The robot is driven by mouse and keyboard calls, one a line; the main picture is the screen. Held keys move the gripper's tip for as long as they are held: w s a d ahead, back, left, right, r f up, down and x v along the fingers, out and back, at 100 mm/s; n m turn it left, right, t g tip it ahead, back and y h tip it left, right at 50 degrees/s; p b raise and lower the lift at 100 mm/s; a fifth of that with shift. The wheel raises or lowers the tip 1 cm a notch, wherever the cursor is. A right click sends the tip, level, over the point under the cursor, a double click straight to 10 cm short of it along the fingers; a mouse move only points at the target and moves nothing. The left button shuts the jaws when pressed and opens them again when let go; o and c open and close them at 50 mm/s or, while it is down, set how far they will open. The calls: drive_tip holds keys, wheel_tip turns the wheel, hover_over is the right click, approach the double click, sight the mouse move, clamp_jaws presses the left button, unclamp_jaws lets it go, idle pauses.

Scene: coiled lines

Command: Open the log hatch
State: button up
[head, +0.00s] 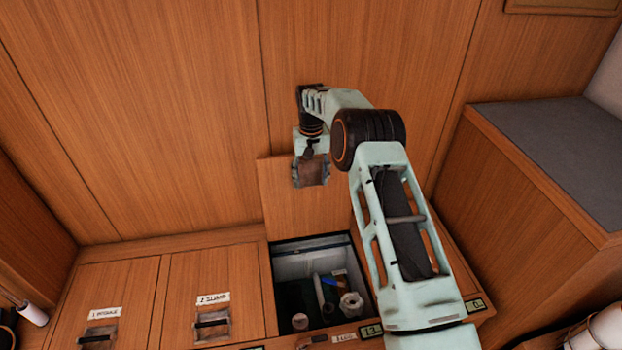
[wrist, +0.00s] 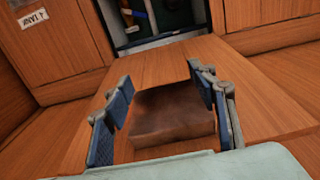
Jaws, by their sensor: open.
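The hatch lid (head: 285,215) stands raised against the wood wall, above an open compartment (head: 300,262). A small label at its front edge is too small to read surely. A brown block-like pull (wrist: 172,115) sits on the lid's face in the wrist view, with the lid (wrist: 160,68) reaching from it toward the opening. My gripper (wrist: 160,84) is open, its blue-padded fingers on either side of the pull with gaps showing. In the head view my gripper (head: 311,152) is at the raised lid's upper part; its fingertips are hard to make out.
Bottles and rolls (head: 330,290) lie inside the compartment. Two closed hatches with latches, a left one (head: 120,305) and a middle one (head: 212,290), are to its left. A grey-topped wooden cabinet (head: 555,150) stands at right. The wall is close behind my gripper.

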clamp_jaws()
idle(0.4)
drive_tip(key=o, duration=1.3)
unclamp_jaws()
wheel_tip(320, 180, up, 12)
drive_tip(key=shift+r, duration=0.1)
